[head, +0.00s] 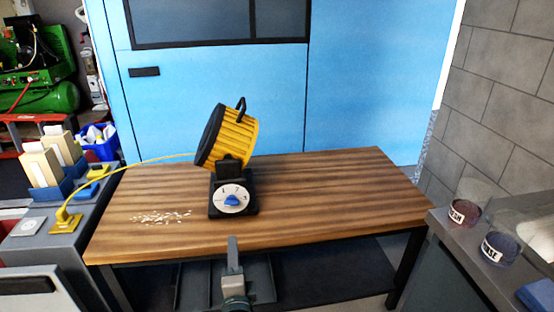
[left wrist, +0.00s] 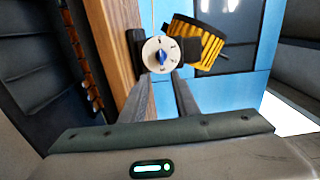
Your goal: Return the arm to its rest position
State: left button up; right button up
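My left gripper (head: 234,246) is low at the front edge of the wooden table (head: 330,190), below and in front of the dial. In the left wrist view its two fingers (left wrist: 167,82) stand apart with nothing between them. A yellow ribbed drum-shaped machine (head: 236,142) with a black face and handle sits tilted on a black base on the table. The base carries a white dial (head: 222,203) with a blue knob (head: 233,200). The dial also shows beyond the fingertips in the left wrist view (left wrist: 152,58). My right gripper is not in view.
Small pale bits (head: 160,217) lie on the table left of the dial. A yellow cable (head: 110,172) runs from the machine to a yellow block (head: 66,221) on the grey left cabinet. Two labelled round containers (head: 465,213) (head: 499,249) stand on the right counter. The table's right half is clear.

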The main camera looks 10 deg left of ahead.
pick_arm(q)
jog(key=s+a+f+n+g+h, duration=0.1)
jog(key=s+a+f+n+g, duration=0.15)
jog(key=s+f, duration=0.4)
jog(key=s+a+f+n+g+h, duration=0.1)
jog(key=s+f+n+g, duration=0.25)
jog(key=s+f, duration=0.35)
jog(key=s+d+f+n+g+h, duration=0.25)
jog(key=s+f, duration=0.25)
jog(key=s, duration=0.5)
jog(key=s+d+f+n+g+h, duration=0.15)
jog(key=s+f+n+g, duration=0.3)
jog(key=s, duration=0.45)
notch_tip(320, 180, down, 17)
jog(key=a+t+p, duration=0.1)
jog(key=a+p, duration=0.1)
jog(key=p, duration=1.1)
jog(key=shift+s+r+m+p, duration=0.15)
jog(key=shift+s+m+p, duration=0.25)
jog(key=shift+s, duration=0.05)
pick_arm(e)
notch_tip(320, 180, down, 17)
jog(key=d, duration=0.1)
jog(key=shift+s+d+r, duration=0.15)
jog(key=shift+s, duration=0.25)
